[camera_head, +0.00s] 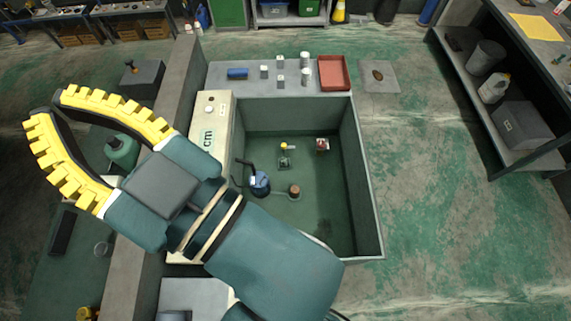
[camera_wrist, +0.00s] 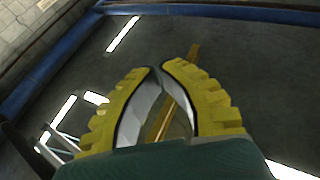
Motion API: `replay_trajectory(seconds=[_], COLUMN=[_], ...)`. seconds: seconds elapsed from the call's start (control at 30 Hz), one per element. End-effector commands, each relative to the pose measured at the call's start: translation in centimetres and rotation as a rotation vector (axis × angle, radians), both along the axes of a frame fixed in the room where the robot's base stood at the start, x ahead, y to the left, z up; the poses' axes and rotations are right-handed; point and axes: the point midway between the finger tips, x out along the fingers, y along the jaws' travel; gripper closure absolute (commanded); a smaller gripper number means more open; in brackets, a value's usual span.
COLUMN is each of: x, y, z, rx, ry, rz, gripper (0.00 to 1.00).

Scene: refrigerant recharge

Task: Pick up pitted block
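My gripper (camera_head: 50,103) is at the left of the head view, over the grey wall and dark floor strip beside the pit. Its two yellow ribbed fingers bow outward and come together at the tips, with nothing held between them. I cannot tell for sure which thing is the pitted block. A small red and white block (camera_head: 323,144) lies on the pit floor. A brown oval piece (camera_head: 378,75) lies on a grey plate right of the pit. Both are far from my gripper.
The ledge behind the pit (camera_head: 371,200) holds a blue cylinder (camera_head: 237,74), several small pale pieces and a red tray (camera_head: 334,73). A blue pot (camera_head: 260,183) and a brown cylinder (camera_head: 295,191) stand in the pit. A shelf bench (camera_head: 535,75) stands right; floor between is clear.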

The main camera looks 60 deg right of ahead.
Motion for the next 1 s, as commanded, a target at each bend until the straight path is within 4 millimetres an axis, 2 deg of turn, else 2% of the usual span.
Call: replay_trajectory(seconds=[0.43, 0.5, 0.8, 0.83, 1.0], x=[-0.01, -0.02, -0.02, -0.02, -0.01], y=[0.06, 0.06, 0.06, 0.06, 0.06], z=[0.01, 0.0, 0.0, 0.0, 0.01], rx=[0.001, 0.001, 0.001, 0.001, 0.001], ry=[0.0, 0.0, 0.0, 0.0, 0.0], rz=[0.001, 0.001, 0.001, 0.001, 0.001], gripper=[1.0, 0.83, 0.26, 0.23, 0.23])
